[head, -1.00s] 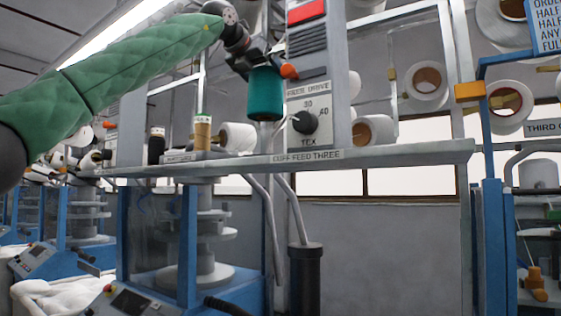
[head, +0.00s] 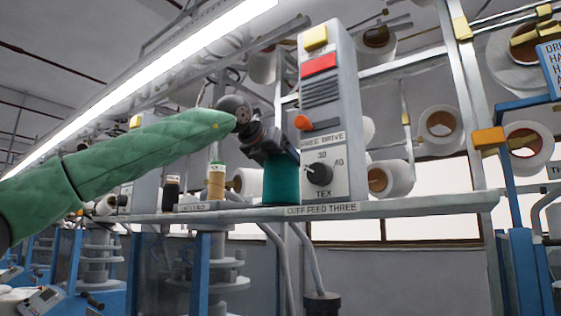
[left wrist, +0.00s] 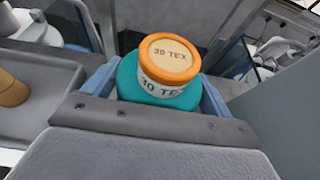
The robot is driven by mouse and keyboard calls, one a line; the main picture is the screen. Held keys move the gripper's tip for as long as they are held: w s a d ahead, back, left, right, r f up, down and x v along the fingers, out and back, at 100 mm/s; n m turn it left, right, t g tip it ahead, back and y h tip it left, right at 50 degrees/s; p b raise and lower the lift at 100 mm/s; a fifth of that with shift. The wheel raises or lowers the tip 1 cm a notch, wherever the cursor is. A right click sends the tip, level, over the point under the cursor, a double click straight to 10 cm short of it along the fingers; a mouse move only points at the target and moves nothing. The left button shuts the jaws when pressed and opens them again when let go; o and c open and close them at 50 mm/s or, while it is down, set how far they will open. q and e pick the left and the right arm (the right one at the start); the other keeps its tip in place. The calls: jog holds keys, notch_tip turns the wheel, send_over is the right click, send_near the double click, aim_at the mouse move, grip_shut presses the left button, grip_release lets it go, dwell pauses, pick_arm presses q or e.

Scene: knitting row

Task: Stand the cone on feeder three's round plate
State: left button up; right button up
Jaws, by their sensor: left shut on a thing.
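The teal cone (head: 281,183) is upright, its lower end level with the shelf edge above the CUFF FEED THREE label (head: 322,209). I cannot tell whether it touches anything below. In the left wrist view the cone (left wrist: 150,84) has an orange-rimmed top marked 30 TEX. My left gripper (head: 278,158) is shut on the cone from above, with blue-grey fingers on both sides of it in the wrist view. Feeder three's round plate cannot be made out; the shelf edge and cone hide that spot. My right gripper is not in view.
The grey feeder panel (head: 343,120) with a black dial (head: 319,174) and an orange knob (head: 302,122) stands close right of the cone. A tan cone (head: 216,181) and a dark cone (head: 171,193) stand on the shelf (head: 420,206) to the left. A white spool (head: 391,178) is behind the panel.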

pick_arm(q)
jog(key=shift+w+d, duration=0.1)
jog(key=shift+d, duration=0.15)
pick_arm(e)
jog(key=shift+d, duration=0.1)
pick_arm(q)
jog(key=shift+a+f, duration=0.1)
jog(key=shift+a, duration=0.05)
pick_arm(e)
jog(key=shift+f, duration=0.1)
pick_arm(q)
jog(key=o, duration=1.4)
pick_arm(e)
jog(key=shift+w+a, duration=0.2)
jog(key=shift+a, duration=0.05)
pick_arm(q)
jog(key=b+v, duration=0.1)
jog(key=v, duration=0.3)
jog(key=shift+s+b, duration=0.2)
jog(key=shift+b, duration=0.1)
jog(key=b+v, duration=0.1)
jog(key=v, duration=0.6)
jog(key=shift+s+a+r, duration=0.25)
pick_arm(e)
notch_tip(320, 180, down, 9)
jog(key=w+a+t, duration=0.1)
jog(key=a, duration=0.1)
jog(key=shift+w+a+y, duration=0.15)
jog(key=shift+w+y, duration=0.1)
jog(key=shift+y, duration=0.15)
